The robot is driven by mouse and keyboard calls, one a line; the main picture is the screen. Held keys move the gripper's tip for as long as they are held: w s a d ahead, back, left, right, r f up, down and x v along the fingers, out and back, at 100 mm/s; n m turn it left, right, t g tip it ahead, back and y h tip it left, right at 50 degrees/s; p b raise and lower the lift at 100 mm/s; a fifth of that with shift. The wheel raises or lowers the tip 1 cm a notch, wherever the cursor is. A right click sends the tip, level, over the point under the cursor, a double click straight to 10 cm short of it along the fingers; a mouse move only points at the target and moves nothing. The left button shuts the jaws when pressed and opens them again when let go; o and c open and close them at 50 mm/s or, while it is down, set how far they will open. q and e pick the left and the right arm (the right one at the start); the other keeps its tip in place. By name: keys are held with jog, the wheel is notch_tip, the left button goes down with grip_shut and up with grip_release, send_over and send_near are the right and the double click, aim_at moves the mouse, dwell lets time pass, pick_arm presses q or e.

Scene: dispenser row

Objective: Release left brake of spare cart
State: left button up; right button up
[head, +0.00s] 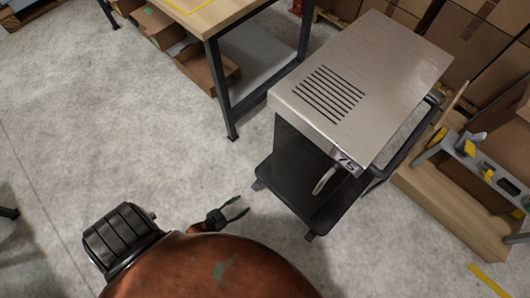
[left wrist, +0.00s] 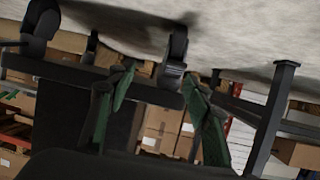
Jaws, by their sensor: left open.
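A cart (head: 345,95) with a brushed metal top, slots and a "75" tag stands right of centre in the head view. Its black base (head: 290,200) rides on small casters; one caster (head: 258,185) shows at the base's left corner and another (head: 310,237) at the near corner. My left gripper (head: 238,209) is open and empty, low over the floor to the left of the base, apart from it. In the left wrist view, which looks upside down, a caster (left wrist: 174,58) shows between the open fingers (left wrist: 160,108). No brake lever can be made out clearly. My right gripper is out of view.
A workbench (head: 215,20) with dark legs stands behind the cart at the left. A wooden box (head: 450,205) with a grey tool holder is close on the cart's right. Cardboard boxes (head: 470,40) fill the back. The floor left of the cart is clear.

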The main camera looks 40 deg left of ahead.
aim_at(255, 187)
pick_arm(q)
jog(key=w+f+t+b, duration=0.1)
jog(key=w+b, duration=0.2)
jog(key=w, duration=0.1)
jog(key=w+a+f+t+b, duration=0.1)
jog(key=w+t+b, duration=0.1)
jog(key=w+b, duration=0.2)
jog(key=w+f+n+t+y+b, duration=0.1)
jog(key=w+b, duration=0.2)
jog(key=w, duration=0.1)
jog(key=shift+w+a+t+b, duration=0.15)
jog(key=shift+w+t+b, duration=0.15)
jog(key=shift+w, duration=0.1)
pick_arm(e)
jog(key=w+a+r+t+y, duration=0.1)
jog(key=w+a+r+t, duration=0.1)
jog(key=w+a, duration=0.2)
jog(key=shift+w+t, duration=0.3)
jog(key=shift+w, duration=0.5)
pick_arm(q)
grip_shut()
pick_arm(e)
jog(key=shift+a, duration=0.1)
